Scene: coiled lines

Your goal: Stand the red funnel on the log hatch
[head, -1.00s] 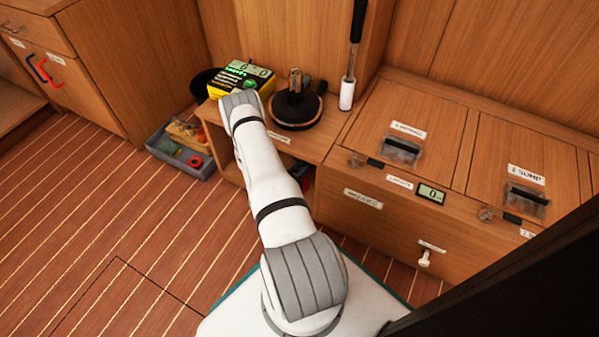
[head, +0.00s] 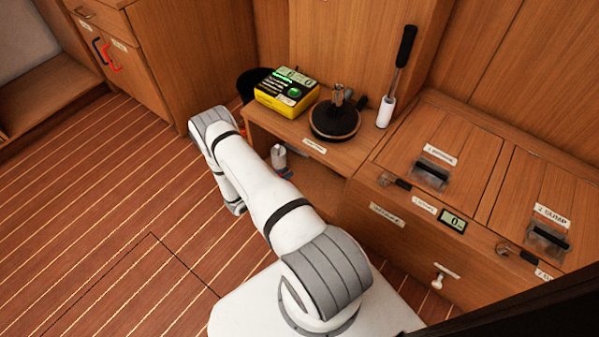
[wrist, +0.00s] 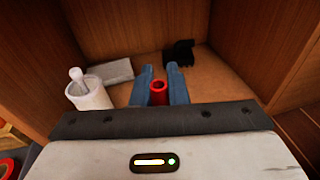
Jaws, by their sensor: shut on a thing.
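In the wrist view my gripper (wrist: 159,70) has its blue fingers closed on a red round tubular piece, which I take as the red funnel (wrist: 158,93). Only its red rim and dark opening show. The fingers point into an open wooden cubby under the counter. No lid reads clearly as the log hatch. One hatch lid (head: 475,135) has an unclear label starting with 1. The lid to its right (head: 510,190) is labelled 2 SUMP.
In the cubby are a white cup (wrist: 88,93) with a tool, a grey slab (wrist: 111,72) and a black object (wrist: 180,52). On the counter (head: 345,158) stand a yellow-black meter (head: 287,92) and a dark round device (head: 335,120). A white-ended roller (head: 385,112) stands nearby.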

